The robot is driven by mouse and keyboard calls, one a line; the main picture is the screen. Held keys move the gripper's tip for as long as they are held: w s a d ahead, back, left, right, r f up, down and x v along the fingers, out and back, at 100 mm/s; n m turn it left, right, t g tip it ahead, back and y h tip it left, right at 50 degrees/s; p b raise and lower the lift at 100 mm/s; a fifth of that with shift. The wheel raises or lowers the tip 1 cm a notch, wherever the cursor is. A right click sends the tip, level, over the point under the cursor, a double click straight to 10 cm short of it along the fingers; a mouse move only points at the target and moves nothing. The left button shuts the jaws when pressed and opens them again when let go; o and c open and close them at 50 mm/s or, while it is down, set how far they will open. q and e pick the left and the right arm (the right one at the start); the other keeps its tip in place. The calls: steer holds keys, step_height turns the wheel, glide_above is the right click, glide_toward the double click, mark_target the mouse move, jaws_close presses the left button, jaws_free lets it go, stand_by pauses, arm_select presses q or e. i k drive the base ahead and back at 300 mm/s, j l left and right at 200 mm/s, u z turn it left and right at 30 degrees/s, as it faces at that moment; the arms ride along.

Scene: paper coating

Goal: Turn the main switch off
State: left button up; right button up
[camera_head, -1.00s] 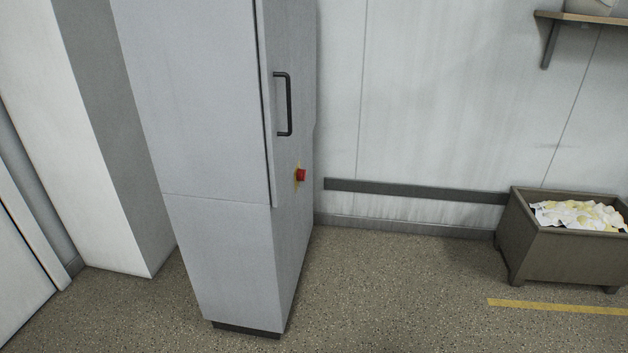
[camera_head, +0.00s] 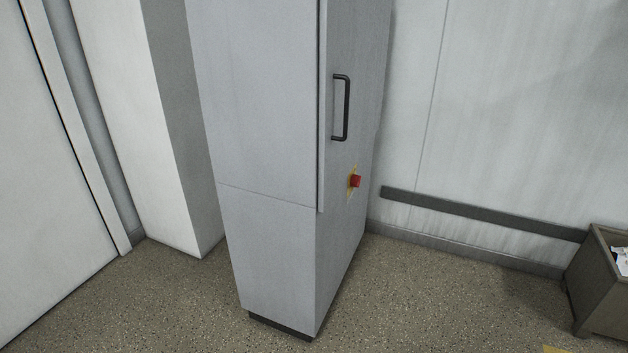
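A red switch knob (camera_head: 356,181) on a yellow backing plate sits on the right-hand face of a tall grey cabinet (camera_head: 270,235). It is below a dark vertical handle (camera_head: 342,107) on the same face. The face is seen at a steep angle, so the knob's exact setting cannot be told. The cabinet's top is out of view. Neither of my grippers shows in the head view.
A white pillar (camera_head: 125,120) stands left of the cabinet, and a pale door or panel (camera_head: 45,190) is at the far left. A grey-brown bin (camera_head: 598,290) is at the right edge. The speckled floor (camera_head: 450,300) right of the cabinet is clear.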

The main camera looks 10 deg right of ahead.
mark_target(355, 181)
steer(key=i+l+u, duration=0.2)
steer(key=u, duration=0.15)
steer(key=i+l+u, duration=0.15)
steer(key=l+u, duration=0.2)
steer(key=i+l+u, duration=0.15)
steer(key=l+u, duration=0.2)
steer(key=l, duration=0.1)
